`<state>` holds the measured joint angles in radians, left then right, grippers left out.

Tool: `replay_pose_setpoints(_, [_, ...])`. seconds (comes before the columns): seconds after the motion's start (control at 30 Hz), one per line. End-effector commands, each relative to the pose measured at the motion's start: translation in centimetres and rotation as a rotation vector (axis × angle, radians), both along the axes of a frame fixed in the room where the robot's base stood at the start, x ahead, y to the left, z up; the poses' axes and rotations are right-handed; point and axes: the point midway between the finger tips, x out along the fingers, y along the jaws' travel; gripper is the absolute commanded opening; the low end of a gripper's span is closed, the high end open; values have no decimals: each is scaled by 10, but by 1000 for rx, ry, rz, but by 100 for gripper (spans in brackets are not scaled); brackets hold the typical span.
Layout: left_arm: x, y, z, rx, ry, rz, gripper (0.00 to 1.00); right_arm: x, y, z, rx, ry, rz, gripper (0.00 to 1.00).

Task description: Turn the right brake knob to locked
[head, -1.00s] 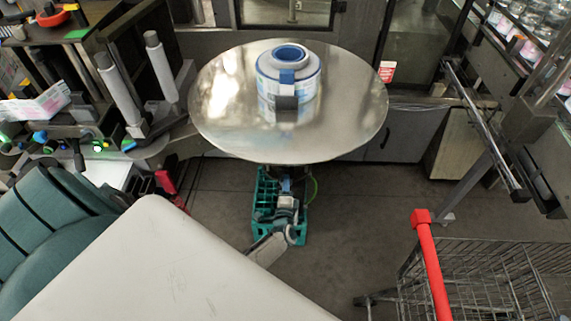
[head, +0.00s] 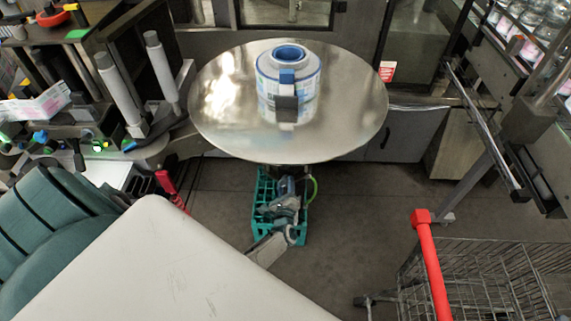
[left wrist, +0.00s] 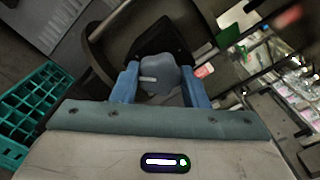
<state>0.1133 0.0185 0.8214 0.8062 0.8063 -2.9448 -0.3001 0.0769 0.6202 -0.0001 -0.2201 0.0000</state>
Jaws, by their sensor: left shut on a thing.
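A dark grey-blue knob (left wrist: 165,72) with a short white line on it sits between the two blue fingers of my left gripper (left wrist: 160,80) in the left wrist view. The fingers are closed on its sides. The white line lies almost level in that picture. In the head view my left gripper (head: 287,184) is below the front edge of the round steel table (head: 215,120), which hides the knob. I cannot read any lock marking beside the knob. My right gripper is in neither view now.
A blue-and-white reel (head: 268,88) stands on the steel table. A teal crate (head: 264,200) is on the floor under my left gripper and shows in the left wrist view (left wrist: 35,105). A wire cart (head: 470,270) with a red handle stands at the right.

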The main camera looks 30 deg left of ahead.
Motion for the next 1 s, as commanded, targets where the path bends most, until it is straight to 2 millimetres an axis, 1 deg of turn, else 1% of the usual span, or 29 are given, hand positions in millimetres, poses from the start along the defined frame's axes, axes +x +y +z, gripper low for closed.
replay_pose_setpoints(0.5, [0,0,-1,14,11,-1,18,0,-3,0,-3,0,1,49])
replay_pose_setpoints(0.53, [0,0,-1,14,11,-1,46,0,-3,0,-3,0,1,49])
replay_pose_setpoints(0.6, [0,0,-1,15,11,0,60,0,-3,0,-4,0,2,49])
replay_pose_setpoints(0.63, [0,0,-1,15,11,0,62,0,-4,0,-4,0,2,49])
replay_pose_setpoints(0.87, [0,0,0,15,10,-1,62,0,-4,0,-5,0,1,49])
replay_pose_setpoints(1.0, [-6,-4,-1,13,9,-1,62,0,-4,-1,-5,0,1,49])
